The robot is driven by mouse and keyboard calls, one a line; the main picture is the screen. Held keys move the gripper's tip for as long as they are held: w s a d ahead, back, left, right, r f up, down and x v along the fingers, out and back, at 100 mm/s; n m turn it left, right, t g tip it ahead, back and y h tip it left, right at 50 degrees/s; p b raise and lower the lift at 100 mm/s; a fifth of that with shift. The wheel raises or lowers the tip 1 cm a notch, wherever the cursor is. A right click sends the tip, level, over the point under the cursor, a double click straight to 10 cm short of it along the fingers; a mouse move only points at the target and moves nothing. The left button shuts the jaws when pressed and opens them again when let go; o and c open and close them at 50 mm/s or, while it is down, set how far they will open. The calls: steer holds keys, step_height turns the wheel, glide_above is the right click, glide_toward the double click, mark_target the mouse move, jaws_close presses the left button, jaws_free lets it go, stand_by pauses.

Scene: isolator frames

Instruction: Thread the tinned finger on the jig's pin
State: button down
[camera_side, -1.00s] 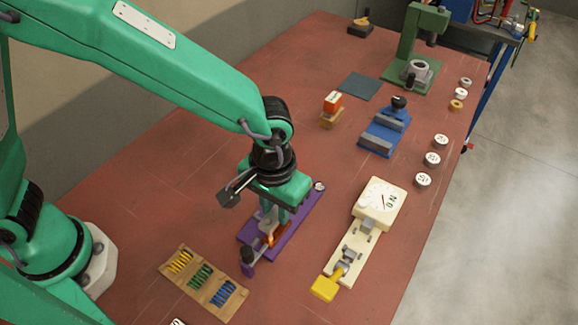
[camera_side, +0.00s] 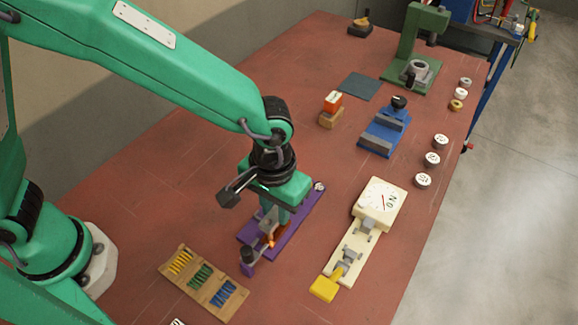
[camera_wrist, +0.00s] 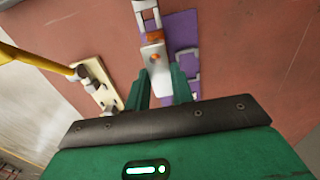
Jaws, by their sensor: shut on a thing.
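The purple jig (camera_side: 302,219) lies on the red bench below my gripper (camera_side: 268,224); it also shows in the wrist view (camera_wrist: 183,30). In the wrist view my gripper (camera_wrist: 160,84) has its green fingers shut on the pale, silvery tinned finger (camera_wrist: 153,66), a flat piece over the jig. An orange spot (camera_wrist: 155,57) shows on the piece, and an orange part (camera_wrist: 155,37) lies just beyond its end. I cannot tell whether the spot is the jig's pin in a hole. In the side view my gripper hides most of the piece, with orange (camera_side: 270,240) beside it.
A wooden tray (camera_side: 172,272) of coloured springs lies left of the jig. A cream dial gauge (camera_side: 380,205) with a yellow end stands to the right. A blue vice-like fixture (camera_side: 383,134) and a green press (camera_side: 425,40) stand farther back.

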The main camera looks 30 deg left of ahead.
mark_target(276, 213)
steer(key=shift+f, duration=2.2)
steer(key=c, duration=1.1)
jaws_free()
steer(key=shift+r, duration=0.1)
steer(key=shift+r, duration=3.85)
